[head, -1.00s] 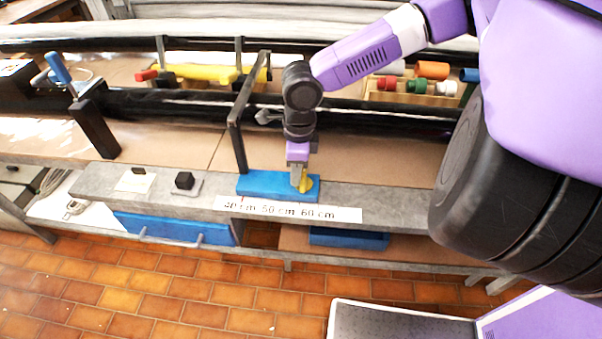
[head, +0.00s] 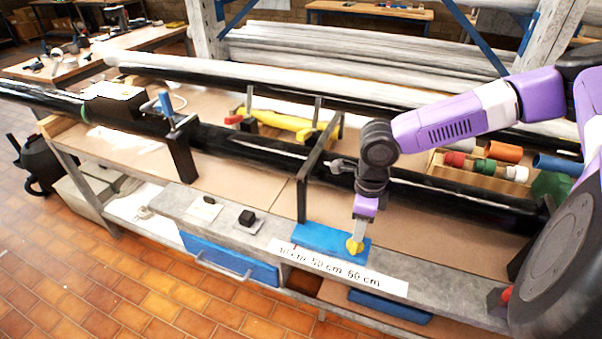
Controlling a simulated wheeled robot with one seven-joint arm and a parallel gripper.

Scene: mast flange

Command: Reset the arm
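My arm reaches in from the right over the bench, its wrist pointing down. My gripper (head: 359,235) is low over the right end of a blue pad (head: 318,237) on the grey front ledge. A small yellow piece (head: 355,247) is right at the fingertips, over the pad. The fingers are small and partly overlap the yellow piece, so I cannot tell whether they grip it or only stand beside it.
A black pipe (head: 255,146) runs along the bench behind my gripper, with a black upright frame (head: 303,190) close to its left. A rack of coloured cylinders (head: 485,167) stands behind right. A small black block (head: 246,217) sits left on the ledge (head: 430,277).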

